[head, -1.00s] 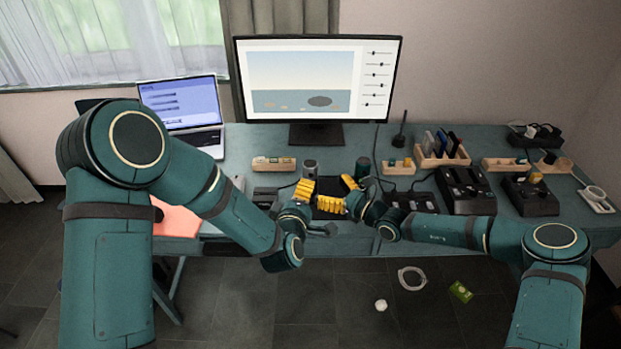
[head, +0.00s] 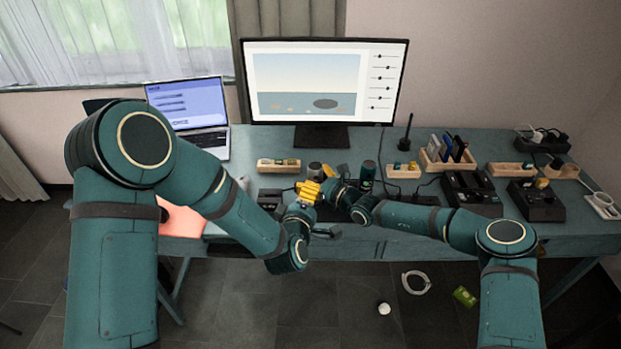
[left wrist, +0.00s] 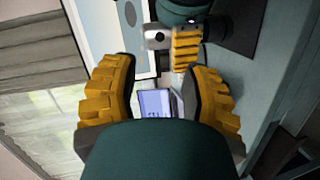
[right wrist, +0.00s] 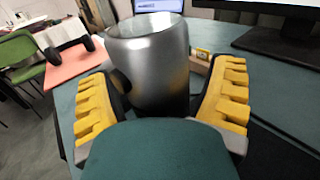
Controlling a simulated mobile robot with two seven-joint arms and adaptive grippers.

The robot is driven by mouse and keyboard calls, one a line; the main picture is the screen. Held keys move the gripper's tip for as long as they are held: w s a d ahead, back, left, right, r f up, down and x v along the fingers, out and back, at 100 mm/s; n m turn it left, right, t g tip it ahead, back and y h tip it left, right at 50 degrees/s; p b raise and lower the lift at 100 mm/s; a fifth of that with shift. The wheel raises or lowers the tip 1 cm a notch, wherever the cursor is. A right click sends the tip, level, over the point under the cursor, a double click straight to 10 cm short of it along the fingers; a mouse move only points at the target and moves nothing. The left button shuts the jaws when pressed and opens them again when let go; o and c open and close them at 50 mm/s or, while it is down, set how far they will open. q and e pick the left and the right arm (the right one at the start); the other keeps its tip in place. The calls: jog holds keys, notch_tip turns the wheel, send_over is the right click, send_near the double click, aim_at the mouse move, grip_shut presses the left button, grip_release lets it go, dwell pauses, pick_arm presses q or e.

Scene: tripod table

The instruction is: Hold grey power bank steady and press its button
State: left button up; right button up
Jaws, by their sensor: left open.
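A grey metallic cylinder (right wrist: 155,70), which I take for the grey power bank, stands between the spread fingers of my right gripper (right wrist: 163,95) in the right wrist view. In the head view its top (head: 315,169) shows just behind the yellow fingers. My right gripper (head: 327,182) is open around it; firm contact cannot be seen. My left gripper (left wrist: 160,90) is open and empty. In the left wrist view a yellow finger of the right gripper and the grey cylinder (left wrist: 157,38) lie ahead of it. The button cannot be made out for certain.
A dark cylinder (head: 367,171) stands just right of the right gripper. The monitor (head: 325,85) and laptop (head: 188,108) are behind. Wooden trays (head: 279,165) and black devices (head: 470,193) line the table. A pale red mat (head: 183,220) lies at the left.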

grip_shut()
pick_arm(q)
grip_shut()
dwell(1.1)
